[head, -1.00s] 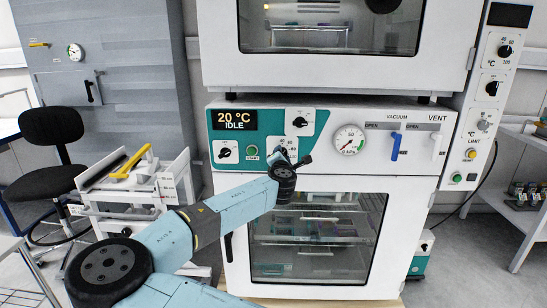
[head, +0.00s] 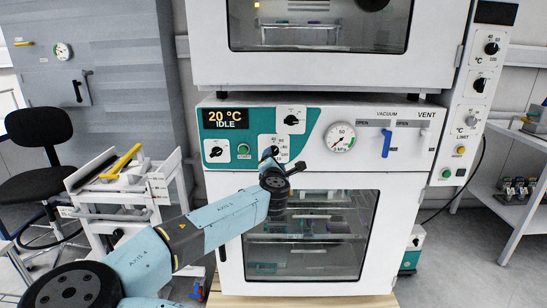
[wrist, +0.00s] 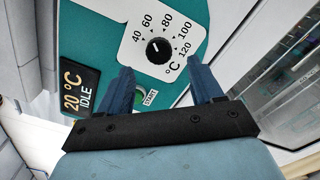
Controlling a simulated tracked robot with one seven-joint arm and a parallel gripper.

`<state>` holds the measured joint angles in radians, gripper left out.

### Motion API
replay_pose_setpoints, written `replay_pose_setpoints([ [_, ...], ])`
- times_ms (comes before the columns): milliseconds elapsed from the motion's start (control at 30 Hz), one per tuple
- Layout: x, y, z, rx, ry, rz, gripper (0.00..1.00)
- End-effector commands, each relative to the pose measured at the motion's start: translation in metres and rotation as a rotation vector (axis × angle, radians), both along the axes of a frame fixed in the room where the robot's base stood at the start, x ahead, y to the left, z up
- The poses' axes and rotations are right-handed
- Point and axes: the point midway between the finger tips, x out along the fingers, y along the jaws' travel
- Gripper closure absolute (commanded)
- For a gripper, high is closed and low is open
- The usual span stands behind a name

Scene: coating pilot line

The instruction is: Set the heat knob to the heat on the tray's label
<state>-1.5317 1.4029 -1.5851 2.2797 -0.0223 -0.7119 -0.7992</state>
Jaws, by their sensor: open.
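The heat knob (wrist: 159,50) is a black dial on a white plate in the wrist view. Its scale runs from 40 to 120 °C. Its pointer is too small to read surely. My gripper (wrist: 160,70) is open, its two blue fingers pointing at the knob's plate with nothing between them. The knob sits just beyond the fingertips, apart from them as far as I can tell. No tray label is readable in either view.
The oven display (head: 225,118) reads 20 °C IDLE, with a green start button (head: 243,150) below it. Other knobs (head: 291,121) (head: 215,152), a gauge (head: 340,137) and a blue vacuum lever (head: 387,142) are close by. A white cart (head: 158,187) stands left.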

Motion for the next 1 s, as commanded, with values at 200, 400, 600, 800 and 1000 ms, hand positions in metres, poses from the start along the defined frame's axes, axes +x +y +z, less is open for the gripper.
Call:
replay_pose_setpoints([
  [200, -0.041, 0.002, 0.000, 0.001, 0.000, 0.001, 0.34],
  [400, -0.067, 0.002, -0.001, 0.001, 0.001, -0.001, 0.34],
  [600, -0.079, 0.002, -0.001, 0.000, 0.000, -0.001, 0.34],
  [800, -0.080, 0.002, -0.001, 0.000, 0.000, -0.001, 0.34],
  [1000, -0.079, -0.001, -0.002, 0.008, 0.006, -0.010, 0.34],
])
